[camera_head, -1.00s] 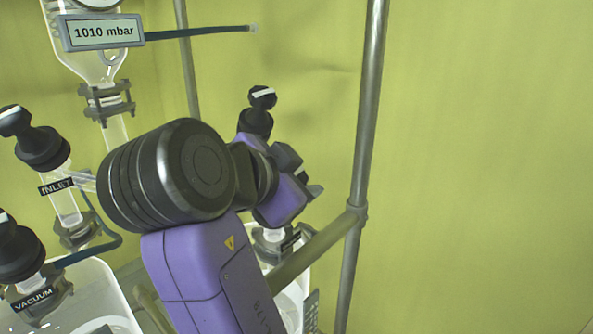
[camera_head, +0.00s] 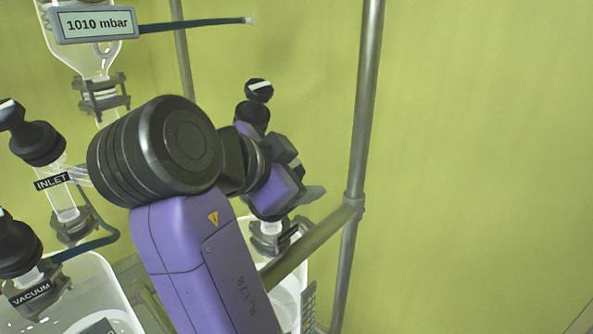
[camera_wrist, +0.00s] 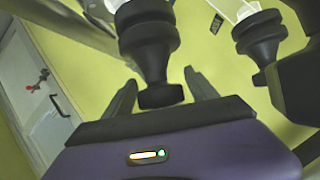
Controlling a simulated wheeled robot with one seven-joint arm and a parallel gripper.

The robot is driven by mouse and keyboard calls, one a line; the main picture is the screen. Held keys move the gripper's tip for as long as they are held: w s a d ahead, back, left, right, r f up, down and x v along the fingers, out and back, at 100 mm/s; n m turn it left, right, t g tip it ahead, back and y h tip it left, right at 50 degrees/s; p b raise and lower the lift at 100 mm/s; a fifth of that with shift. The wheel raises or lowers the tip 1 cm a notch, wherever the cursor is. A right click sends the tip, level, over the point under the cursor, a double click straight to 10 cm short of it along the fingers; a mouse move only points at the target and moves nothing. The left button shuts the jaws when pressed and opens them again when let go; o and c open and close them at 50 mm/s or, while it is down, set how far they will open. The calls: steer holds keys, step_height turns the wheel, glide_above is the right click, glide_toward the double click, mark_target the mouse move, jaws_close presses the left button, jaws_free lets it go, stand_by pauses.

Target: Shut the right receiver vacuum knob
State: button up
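In the head view my gripper (camera_head: 303,180) is at the right receiver, whose glass neck (camera_head: 268,240) shows below it. A black knob with a white mark (camera_head: 258,90) rises just above and behind my gripper. In the wrist view a stepped black knob (camera_wrist: 160,95) has its end cap between the two fingers of my gripper (camera_wrist: 160,88). The fingers are apart, one on each side of the cap, with no clear grip on it. The label at the right receiver is hidden or unreadable, so I cannot tell which knob this is by name.
A second black knob (camera_wrist: 258,40) is close on the right in the wrist view. At left in the head view are the INLET knob (camera_head: 35,140) and a VACUUM knob (camera_head: 15,248). A metal pole (camera_head: 363,110) and crossbar (camera_head: 310,243) stand close to my gripper.

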steer(key=b+v, duration=0.2)
steer(key=v, duration=0.5)
steer(key=shift+s+r, duration=0.2)
steer(key=shift+s, duration=0.15)
steer(key=shift+a, duration=0.15)
